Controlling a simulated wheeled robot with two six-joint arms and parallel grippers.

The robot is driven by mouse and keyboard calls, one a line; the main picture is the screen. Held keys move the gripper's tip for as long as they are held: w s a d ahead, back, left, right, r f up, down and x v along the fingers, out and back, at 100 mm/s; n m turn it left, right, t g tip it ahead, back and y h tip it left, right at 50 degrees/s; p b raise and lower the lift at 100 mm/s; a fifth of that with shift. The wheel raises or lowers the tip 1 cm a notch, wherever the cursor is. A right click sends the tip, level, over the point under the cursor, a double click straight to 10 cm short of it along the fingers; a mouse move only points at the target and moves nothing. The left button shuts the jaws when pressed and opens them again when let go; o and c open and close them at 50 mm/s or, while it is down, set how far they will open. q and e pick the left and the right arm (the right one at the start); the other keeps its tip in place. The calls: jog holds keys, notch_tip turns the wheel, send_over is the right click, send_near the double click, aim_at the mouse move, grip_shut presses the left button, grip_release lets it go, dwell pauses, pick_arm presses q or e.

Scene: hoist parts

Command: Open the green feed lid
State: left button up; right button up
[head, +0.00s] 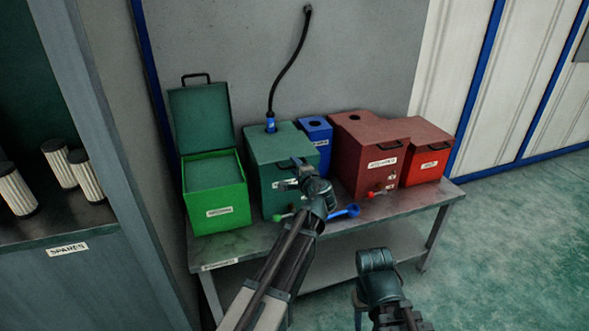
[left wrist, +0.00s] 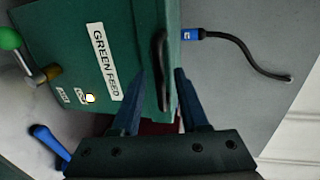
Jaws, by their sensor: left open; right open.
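The dark green box (head: 265,150) stands on the bench. In the left wrist view its front (left wrist: 75,30) bears a label (left wrist: 106,62) reading GREEN FEED. A black loop handle (left wrist: 163,70) is on its edge; its lid looks shut. My left gripper (head: 298,167) is at the front of this box, hiding part of it. In the left wrist view my left gripper's fingers (left wrist: 160,76) are open, with the handle appearing between them; I cannot tell if they touch it. My right gripper (head: 376,258) is open and empty in front of the bench.
A bright green box (head: 216,195) with its lid raised stands left. A blue box (head: 318,135) and red boxes (head: 365,140) stand right. A black hose (head: 285,72) runs from the dark green box's top to the wall. A blue lever (head: 345,211) sticks out in front.

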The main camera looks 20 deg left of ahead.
pick_arm(q)
jog(key=shift+w+a, duration=0.1)
jog(key=shift+w, duration=0.05)
grip_shut()
dwell(1.4)
